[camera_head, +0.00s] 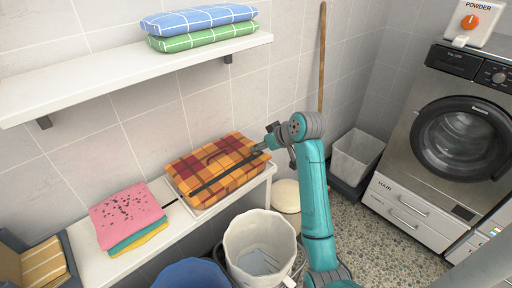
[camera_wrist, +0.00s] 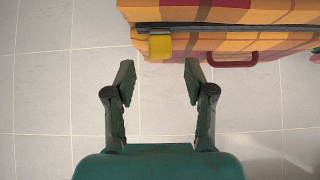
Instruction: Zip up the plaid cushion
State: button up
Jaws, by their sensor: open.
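The orange and red plaid cushion (camera_head: 199,165) lies on the white bench in the head view, with a dark zip line along its front side. In the wrist view the cushion (camera_wrist: 285,45) fills the top right. A dark zip (camera_wrist: 215,29) runs across it, with a yellow pull tab (camera_wrist: 160,46) near its left end and a red handle (camera_wrist: 229,62) below. My gripper (camera_wrist: 159,72) is open and empty. The yellow tab lies just beyond the gap between its fingertips, apart from them. In the head view my gripper (camera_head: 262,149) is at the cushion's right end.
Folded towels, pink on top (camera_head: 126,212), lie left on the bench. A shelf (camera_head: 90,80) above holds blue and green folded cloths (camera_head: 200,20). A white bin (camera_head: 258,235) and blue bin (camera_head: 190,275) stand in front. A washing machine (camera_head: 400,190) is at right.

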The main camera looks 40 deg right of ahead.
jog(key=shift+x, duration=2.35)
grip_shut()
